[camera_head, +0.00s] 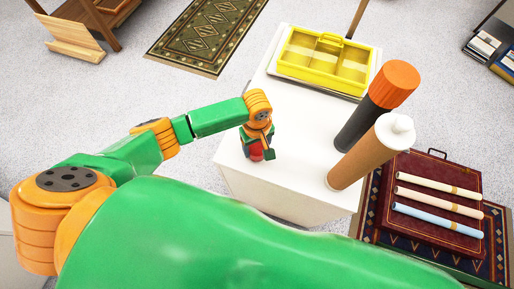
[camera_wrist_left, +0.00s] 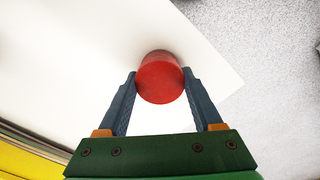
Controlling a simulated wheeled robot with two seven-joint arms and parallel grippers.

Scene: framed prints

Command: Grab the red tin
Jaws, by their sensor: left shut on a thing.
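The red tin (camera_wrist_left: 160,78) is a small red cylinder on the white tabletop, seen from above in the left wrist view. My left gripper (camera_wrist_left: 160,90) has a finger on each side of it and is shut on it. In the head view the red tin (camera_head: 256,152) shows only in part, behind and below my left gripper (camera_head: 262,148), near the left edge of the white table (camera_head: 285,200). I cannot tell whether the tin is lifted off the table. My right gripper is not in view.
A yellow divided caddy (camera_head: 325,60) stands at the table's back. A dark cylinder with an orange cap (camera_head: 365,115) and a brown tube with a white top (camera_head: 365,155) stand at the right. Rolled prints (camera_head: 437,202) lie on a red case beyond the table.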

